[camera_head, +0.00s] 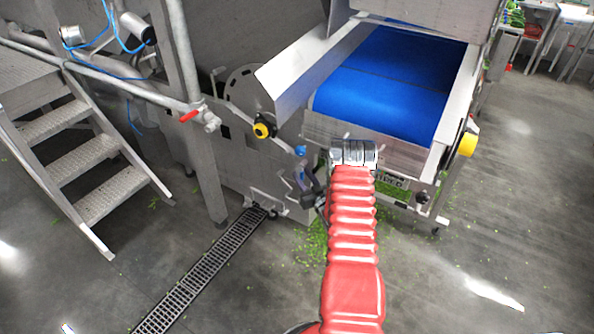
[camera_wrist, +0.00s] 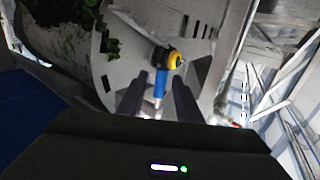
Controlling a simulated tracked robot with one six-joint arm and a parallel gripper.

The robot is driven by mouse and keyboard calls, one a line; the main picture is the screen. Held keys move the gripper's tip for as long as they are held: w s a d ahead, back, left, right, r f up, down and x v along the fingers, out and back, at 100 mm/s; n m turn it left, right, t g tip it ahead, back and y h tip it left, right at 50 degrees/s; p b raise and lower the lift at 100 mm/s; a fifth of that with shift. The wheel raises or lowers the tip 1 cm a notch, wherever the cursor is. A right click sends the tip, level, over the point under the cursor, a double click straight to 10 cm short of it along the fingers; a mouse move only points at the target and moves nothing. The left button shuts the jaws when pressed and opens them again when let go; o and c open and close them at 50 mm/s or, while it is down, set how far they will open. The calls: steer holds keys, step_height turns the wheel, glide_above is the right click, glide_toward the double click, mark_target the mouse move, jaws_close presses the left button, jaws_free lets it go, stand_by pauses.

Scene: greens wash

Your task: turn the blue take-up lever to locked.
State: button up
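The blue take-up lever (camera_head: 301,150) shows in the head view at the side plate of the machine, left of the belt's lower end. My gripper (camera_head: 306,183) is close below it, partly hidden by my red-sleeved arm. In the wrist view the blue lever (camera_wrist: 160,84) stands between the two dark fingers of my gripper (camera_wrist: 159,77). The fingers are apart, with a visible gap on each side of the lever. I cannot tell how deep the lever sits between them. The lever's pivot and any lock marks are not clear.
A yellow-and-black knob (camera_head: 262,130) is on the side plate; it appears behind the lever in the wrist view (camera_wrist: 174,60). The blue belt (camera_head: 385,85) is to the right. Metal steps (camera_head: 90,160) and a red-handled valve (camera_head: 190,116) are left. Greens litter the floor.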

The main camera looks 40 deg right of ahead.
steer(key=shift+x, duration=2.25)
steer(key=shift+c, duration=0.4)
jaws_close()
